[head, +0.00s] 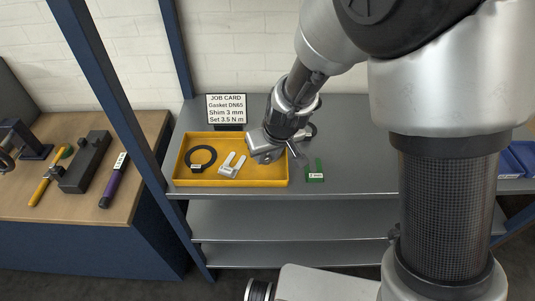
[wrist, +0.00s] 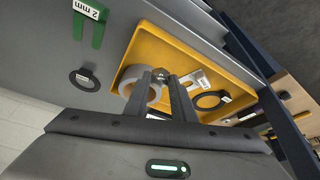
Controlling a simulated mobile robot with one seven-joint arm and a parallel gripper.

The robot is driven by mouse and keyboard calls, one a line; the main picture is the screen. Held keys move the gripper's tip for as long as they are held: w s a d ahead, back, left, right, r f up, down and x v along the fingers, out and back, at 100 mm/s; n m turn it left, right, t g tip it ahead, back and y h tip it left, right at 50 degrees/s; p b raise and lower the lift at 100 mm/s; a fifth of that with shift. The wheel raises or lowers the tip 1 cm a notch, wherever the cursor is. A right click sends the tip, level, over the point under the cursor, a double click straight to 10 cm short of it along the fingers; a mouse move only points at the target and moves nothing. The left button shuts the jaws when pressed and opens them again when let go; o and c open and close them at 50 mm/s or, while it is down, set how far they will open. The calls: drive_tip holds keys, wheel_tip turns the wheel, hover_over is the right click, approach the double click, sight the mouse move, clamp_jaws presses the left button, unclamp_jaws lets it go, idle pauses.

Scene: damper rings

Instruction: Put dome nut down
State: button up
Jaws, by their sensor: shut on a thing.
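My gripper (wrist: 163,76) is shut on the dome nut (wrist: 159,73), a small metallic piece at the fingertips in the wrist view. The fingers point down over the yellow tray (wrist: 167,37). In the head view my gripper (head: 268,158) is above the right part of the tray (head: 228,183), and the nut is hidden there. I cannot tell whether the nut touches the tray floor.
The tray also holds a black gasket ring (head: 213,153), a pale forked shim (head: 232,168) and a grey ring (wrist: 153,94) close by the fingers. A green shim (head: 322,170) lies right of the tray. A job card (head: 226,108) stands behind it.

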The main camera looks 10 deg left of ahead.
drive_tip(key=shift+f+b, duration=2.3)
drive_tip(key=shift+f, duration=0.2)
drive_tip(key=shift+f+b, duration=0.7)
drive_tip(key=shift+f, duration=0.05)
drive_tip(key=shift+f, duration=0.25)
drive_tip(key=o, duration=1.1)
drive_tip(key=shift+o, duration=0.2)
drive_tip(key=shift+r, duration=0.1)
drive_tip(key=p+v, duration=0.1)
drive_tip(key=v, duration=1.6)
drive_tip(key=shift+r+p, duration=0.2)
drive_tip(key=shift+p, duration=0.1)
